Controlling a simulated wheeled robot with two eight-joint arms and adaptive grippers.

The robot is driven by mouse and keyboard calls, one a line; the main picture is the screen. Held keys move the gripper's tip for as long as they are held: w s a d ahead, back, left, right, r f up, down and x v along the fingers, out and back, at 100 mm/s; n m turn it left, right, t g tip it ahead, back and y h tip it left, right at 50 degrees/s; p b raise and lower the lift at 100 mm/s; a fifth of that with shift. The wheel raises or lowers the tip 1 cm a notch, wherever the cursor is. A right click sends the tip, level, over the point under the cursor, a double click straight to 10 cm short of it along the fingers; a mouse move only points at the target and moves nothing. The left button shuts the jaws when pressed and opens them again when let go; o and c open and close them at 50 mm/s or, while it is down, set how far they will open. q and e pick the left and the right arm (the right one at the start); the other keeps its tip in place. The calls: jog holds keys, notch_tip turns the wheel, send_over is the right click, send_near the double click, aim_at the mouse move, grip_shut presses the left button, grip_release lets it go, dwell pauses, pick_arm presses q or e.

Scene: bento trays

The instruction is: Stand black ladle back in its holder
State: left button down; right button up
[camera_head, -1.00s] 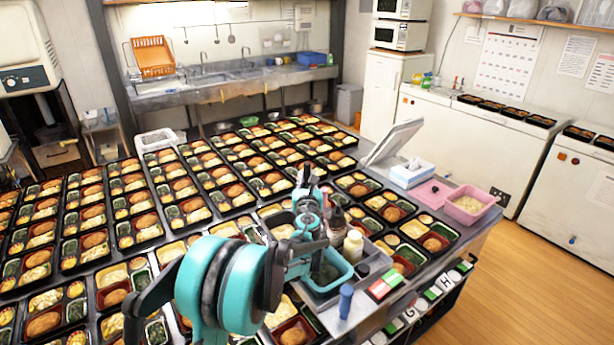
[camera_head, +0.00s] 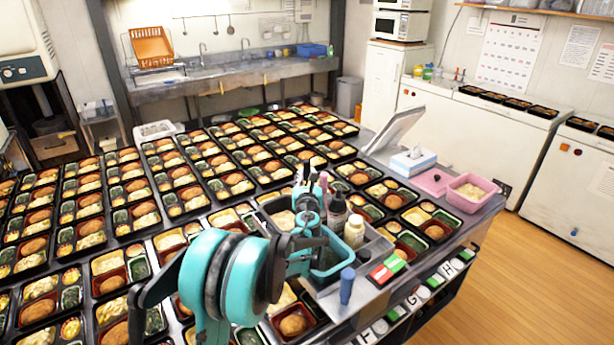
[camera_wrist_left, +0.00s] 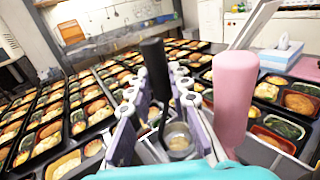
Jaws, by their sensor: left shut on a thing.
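My left gripper (camera_head: 312,185) is over the teal container (camera_head: 334,268) near the front right of the table. In the left wrist view its fingers (camera_wrist_left: 160,105) are closed around the black ladle's handle (camera_wrist_left: 152,62), which stands close to upright. The ladle's lower end is hidden, so I cannot tell whether it is inside the container or above it. A pink handle (camera_wrist_left: 235,85) stands just right of the black one, and it also shows in the head view (camera_head: 323,181). A small round clear or metal cup (camera_wrist_left: 180,139) is behind the fingers. My right gripper is not in view.
Bottles with dark (camera_head: 337,212) and cream (camera_head: 354,231) bodies stand close to the right of the gripper. A blue cylinder (camera_head: 347,286) stands at the table edge. Rows of filled bento trays (camera_head: 175,195) cover most of the table. A pink bin (camera_head: 472,196) is at the right corner.

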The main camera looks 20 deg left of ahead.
pick_arm(q)
jog(key=c, duration=1.3)
grip_release()
jog(key=v, duration=1.2)
